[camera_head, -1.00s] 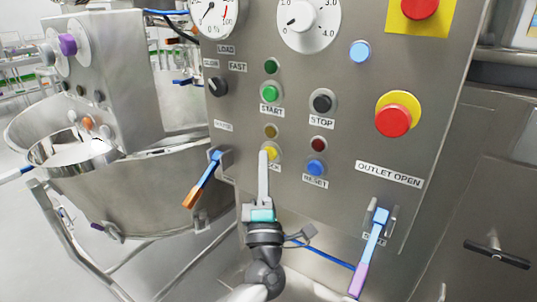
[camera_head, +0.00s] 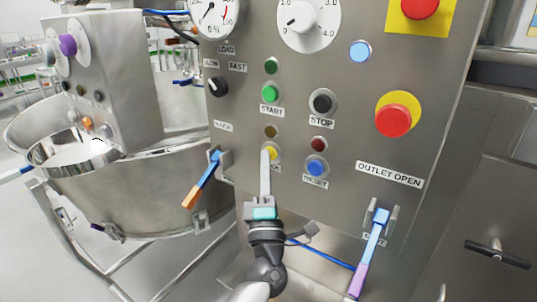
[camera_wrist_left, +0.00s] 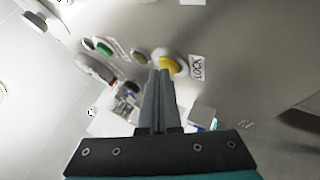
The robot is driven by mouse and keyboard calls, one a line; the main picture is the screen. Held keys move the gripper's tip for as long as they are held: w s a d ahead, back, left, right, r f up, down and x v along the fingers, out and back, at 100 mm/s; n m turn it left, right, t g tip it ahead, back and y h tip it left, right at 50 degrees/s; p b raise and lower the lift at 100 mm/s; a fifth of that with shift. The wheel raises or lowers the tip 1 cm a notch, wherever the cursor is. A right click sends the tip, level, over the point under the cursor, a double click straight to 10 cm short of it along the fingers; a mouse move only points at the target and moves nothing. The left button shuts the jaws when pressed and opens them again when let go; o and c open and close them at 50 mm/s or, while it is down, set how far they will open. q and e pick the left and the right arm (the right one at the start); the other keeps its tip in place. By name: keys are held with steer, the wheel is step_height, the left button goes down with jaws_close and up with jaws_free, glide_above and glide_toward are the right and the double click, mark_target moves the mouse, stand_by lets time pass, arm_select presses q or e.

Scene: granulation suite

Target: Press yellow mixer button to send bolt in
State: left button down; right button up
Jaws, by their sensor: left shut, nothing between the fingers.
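The yellow button (camera_head: 271,152) sits on the grey control panel (camera_head: 345,240), below the green start button and left of the blue reset button. My left gripper (camera_head: 265,151) is shut and empty, with its fingertips at the yellow button, covering its left part. In the left wrist view the closed fingertips (camera_wrist_left: 160,72) overlap the lower left edge of the yellow button (camera_wrist_left: 169,63), beside a label reading LOCK. I cannot tell whether the tips touch it or how far it is pressed. No bolt can be made out. My right gripper is out of view.
Close by are the green start button (camera_head: 269,93), black stop button (camera_head: 322,102) and blue reset button (camera_head: 316,167). A blue-orange lever (camera_head: 203,180) and a blue-purple lever (camera_head: 370,251) stick out either side of my arm. A steel bowl (camera_head: 75,153) stands left.

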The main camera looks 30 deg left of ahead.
arm_select(q)
steer(key=shift+s, duration=0.8)
steer(key=shift+p, duration=0.3)
steer(key=s, duration=0.1)
steer(key=s+p, duration=0.1)
steer(key=s, duration=0.3)
steer(key=shift+a, duration=0.25)
stand_by(1.6)
